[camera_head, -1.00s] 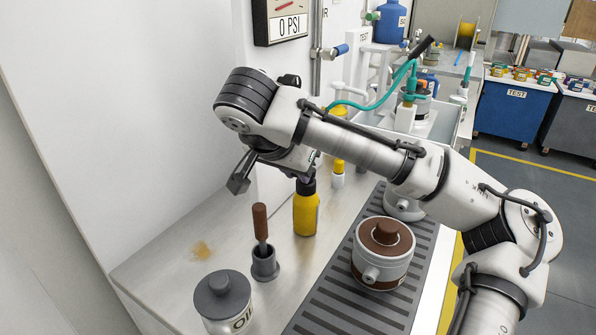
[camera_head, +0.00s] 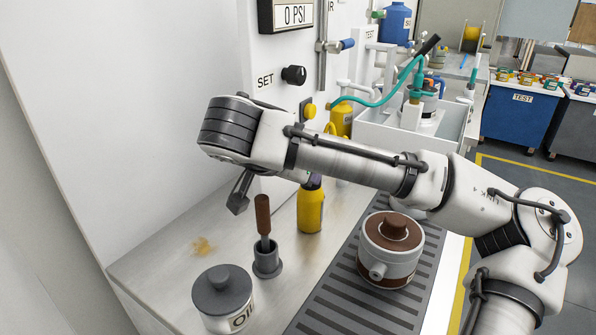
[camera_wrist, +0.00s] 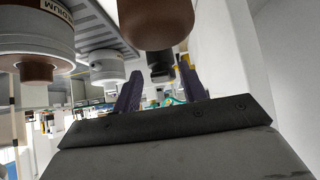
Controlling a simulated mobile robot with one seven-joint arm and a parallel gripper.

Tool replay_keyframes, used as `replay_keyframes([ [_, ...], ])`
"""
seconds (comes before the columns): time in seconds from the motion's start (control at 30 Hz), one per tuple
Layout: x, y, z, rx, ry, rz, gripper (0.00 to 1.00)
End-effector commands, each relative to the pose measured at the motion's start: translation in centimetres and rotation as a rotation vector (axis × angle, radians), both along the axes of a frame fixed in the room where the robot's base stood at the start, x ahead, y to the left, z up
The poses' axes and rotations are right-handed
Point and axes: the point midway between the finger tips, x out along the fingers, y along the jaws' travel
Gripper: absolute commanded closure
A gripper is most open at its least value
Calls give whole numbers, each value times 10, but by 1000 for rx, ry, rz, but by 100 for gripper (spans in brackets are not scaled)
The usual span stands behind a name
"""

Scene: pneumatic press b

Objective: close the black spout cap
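A yellow bottle (camera_head: 311,210) stands upright on the metal bench below my forearm. Its dark top (camera_head: 314,182) is partly hidden by my arm, so I cannot tell how the spout cap sits. In the wrist view, which appears upside down, a black cap-like part (camera_wrist: 159,64) shows behind a brown handle, between my fingers in the picture. My gripper (camera_wrist: 158,72) has its two dark purple fingers spread apart with nothing visibly held. In the head view it is mostly hidden behind my wrist; a dark grey part of my arm's end hangs left of the bottle.
A brown-handled tool (camera_head: 262,215) stands in a grey holder (camera_head: 267,260) left of the bottle. A grey-lidded oil pot (camera_head: 222,296) stands in front. A brown-lidded pot (camera_head: 388,252) sits on the ribbed strip at right. A black SET knob (camera_head: 294,75) is on the wall panel.

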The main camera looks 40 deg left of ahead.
Motion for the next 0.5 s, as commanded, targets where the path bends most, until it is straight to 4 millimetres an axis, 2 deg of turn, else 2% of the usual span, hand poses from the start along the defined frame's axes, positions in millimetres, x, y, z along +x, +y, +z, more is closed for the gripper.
replay_keyframes([
  [0.27,-6,0,7,1,-3,1,58],
  [0.5,-38,-3,38,1,-8,1,58],
])
